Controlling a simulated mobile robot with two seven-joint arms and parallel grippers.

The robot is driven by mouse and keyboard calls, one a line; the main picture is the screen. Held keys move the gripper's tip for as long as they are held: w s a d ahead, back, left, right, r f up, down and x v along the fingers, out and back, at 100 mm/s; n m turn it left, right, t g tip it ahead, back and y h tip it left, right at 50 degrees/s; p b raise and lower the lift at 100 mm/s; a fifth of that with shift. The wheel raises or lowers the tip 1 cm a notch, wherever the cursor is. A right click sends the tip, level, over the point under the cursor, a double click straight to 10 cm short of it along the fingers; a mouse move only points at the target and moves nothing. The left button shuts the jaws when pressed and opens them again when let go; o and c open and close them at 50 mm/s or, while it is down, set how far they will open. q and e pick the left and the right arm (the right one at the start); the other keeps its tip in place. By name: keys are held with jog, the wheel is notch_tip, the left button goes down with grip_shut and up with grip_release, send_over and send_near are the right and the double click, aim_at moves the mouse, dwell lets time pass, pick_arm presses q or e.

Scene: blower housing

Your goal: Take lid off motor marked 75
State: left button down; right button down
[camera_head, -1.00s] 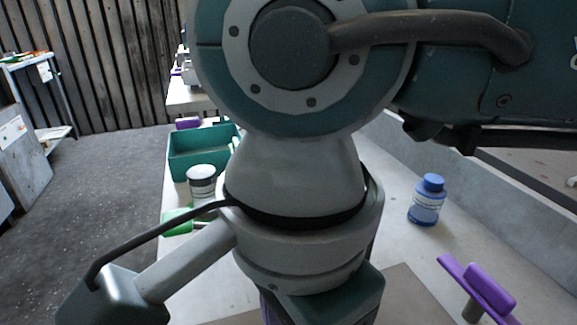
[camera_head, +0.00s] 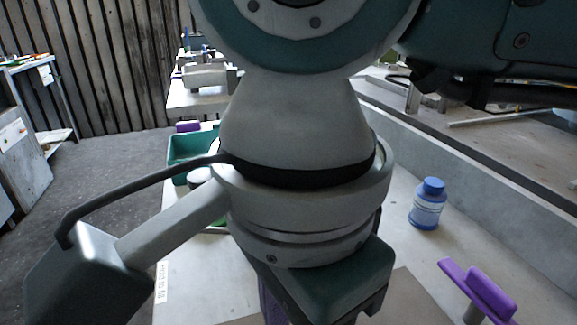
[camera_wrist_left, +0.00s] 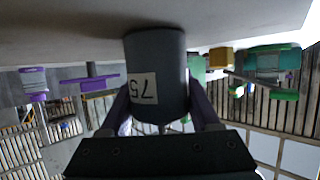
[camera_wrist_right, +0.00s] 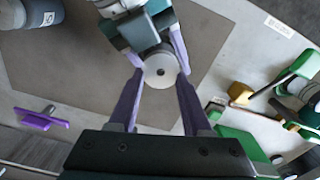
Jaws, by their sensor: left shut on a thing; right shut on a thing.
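The motor marked 75 (camera_wrist_left: 158,60) is a dark grey cylinder with a pale label, seen upside down in the left wrist view. My left gripper (camera_wrist_left: 160,112) is shut on it, one purple finger on each side. In the right wrist view a pale round lid (camera_wrist_right: 160,70) with a small dark centre sits between the fingertips of my right gripper (camera_wrist_right: 160,62), which is shut on it. Whether the lid touches the motor is hidden. In the head view my arm covers the motor and lid.
A teal bin (camera_head: 190,150) is behind my arm.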

jog(key=shift+r, duration=0.25)
jog(key=shift+r, duration=1.9)
pick_arm(q)
jog(key=shift+c, duration=0.2)
grip_release()
jog(key=shift+s, duration=0.1)
